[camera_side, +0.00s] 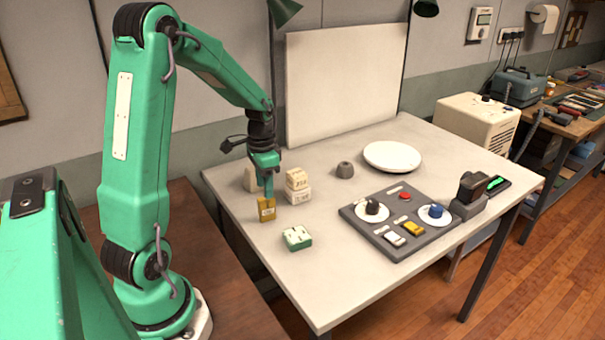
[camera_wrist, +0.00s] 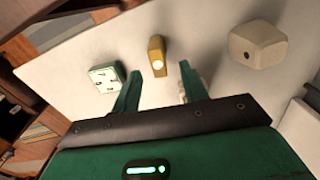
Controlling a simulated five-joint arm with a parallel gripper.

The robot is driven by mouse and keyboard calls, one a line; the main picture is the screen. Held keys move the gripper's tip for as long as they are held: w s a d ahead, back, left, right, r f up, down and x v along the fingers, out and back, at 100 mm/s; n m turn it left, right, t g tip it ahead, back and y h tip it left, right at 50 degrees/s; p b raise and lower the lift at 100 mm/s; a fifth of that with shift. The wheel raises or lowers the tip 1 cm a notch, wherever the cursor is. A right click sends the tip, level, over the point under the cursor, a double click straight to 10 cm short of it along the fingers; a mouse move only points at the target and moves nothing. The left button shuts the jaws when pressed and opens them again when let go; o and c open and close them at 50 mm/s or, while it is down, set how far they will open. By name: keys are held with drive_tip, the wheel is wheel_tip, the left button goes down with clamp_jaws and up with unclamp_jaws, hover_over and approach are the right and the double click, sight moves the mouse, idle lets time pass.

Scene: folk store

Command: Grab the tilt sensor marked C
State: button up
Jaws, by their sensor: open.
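My gripper (camera_side: 268,190) is open, with its fingers pointing down at the left part of the pale table. A yellow block with a pale label (camera_side: 266,210) stands upright just at the fingertips. In the wrist view my gripper (camera_wrist: 159,72) has the yellow block (camera_wrist: 156,58) beyond and between its fingertips, not gripped. A white-topped green block (camera_side: 297,238) lies in front and to the right; in the wrist view it is left of the fingers (camera_wrist: 105,77). I cannot read a C on any part, so I cannot tell which is the tilt sensor.
Stacked cream blocks (camera_side: 298,186) stand close behind and right of my gripper. A grey knob-like piece (camera_side: 345,170) and a white disc (camera_side: 392,156) lie farther back. A grey control panel (camera_side: 402,222) fills the right side. The table's front is clear.

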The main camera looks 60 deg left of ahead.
sight(268, 219)
drive_tip(key=shift+d+f, duration=0.15)
drive_tip(key=shift+f, duration=3.75)
drive_tip(key=shift+c, duration=0.4)
clamp_jaws()
